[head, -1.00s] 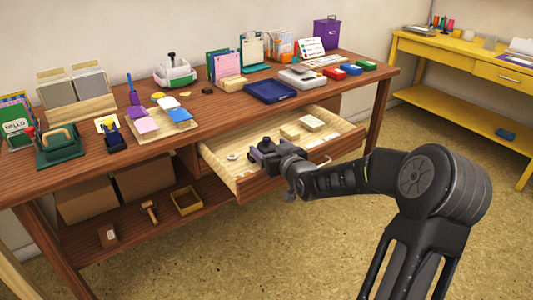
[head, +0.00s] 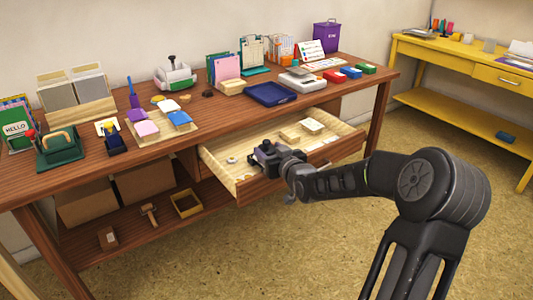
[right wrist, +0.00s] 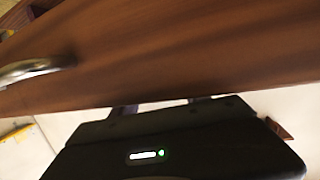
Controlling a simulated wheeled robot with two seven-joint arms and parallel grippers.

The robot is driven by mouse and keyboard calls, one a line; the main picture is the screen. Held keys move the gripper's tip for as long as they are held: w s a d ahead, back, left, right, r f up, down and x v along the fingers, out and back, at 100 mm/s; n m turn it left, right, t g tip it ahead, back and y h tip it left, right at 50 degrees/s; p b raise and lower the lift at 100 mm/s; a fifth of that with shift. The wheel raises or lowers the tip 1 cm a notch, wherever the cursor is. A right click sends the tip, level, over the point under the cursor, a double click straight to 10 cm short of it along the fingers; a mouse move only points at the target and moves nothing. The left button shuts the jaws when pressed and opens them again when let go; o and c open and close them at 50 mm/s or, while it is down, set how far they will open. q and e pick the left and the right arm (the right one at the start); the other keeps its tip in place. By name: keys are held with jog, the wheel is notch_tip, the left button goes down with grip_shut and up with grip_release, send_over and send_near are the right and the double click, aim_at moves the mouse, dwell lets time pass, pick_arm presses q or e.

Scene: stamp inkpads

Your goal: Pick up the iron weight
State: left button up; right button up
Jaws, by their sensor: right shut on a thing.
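My right gripper (head: 264,150) is low inside the open drawer (head: 215,177), just behind its front panel. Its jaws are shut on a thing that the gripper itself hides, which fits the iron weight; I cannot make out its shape. In the right wrist view the dark palm of my gripper (right wrist: 160,108) lies along the bottom, and the wooden drawer front (right wrist: 180,55) covers the fingertips' surroundings. My left gripper is not in view.
A metal handle (right wrist: 35,68) sticks out of the drawer front. A pale round piece (head: 232,160) and light blocks (head: 290,133) lie in the drawer. The wooden table (head: 225,115) above carries a blue tray (head: 270,93) and stamp pads.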

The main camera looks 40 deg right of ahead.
aim_at(269, 151)
grip_shut()
dwell(0.3)
notch_tip(269, 151, up, 10)
jog(key=p, duration=0.3)
jog(key=shift+r, duration=0.2)
dwell(0.4)
jog(key=shift+w, duration=0.1)
dwell(0.4)
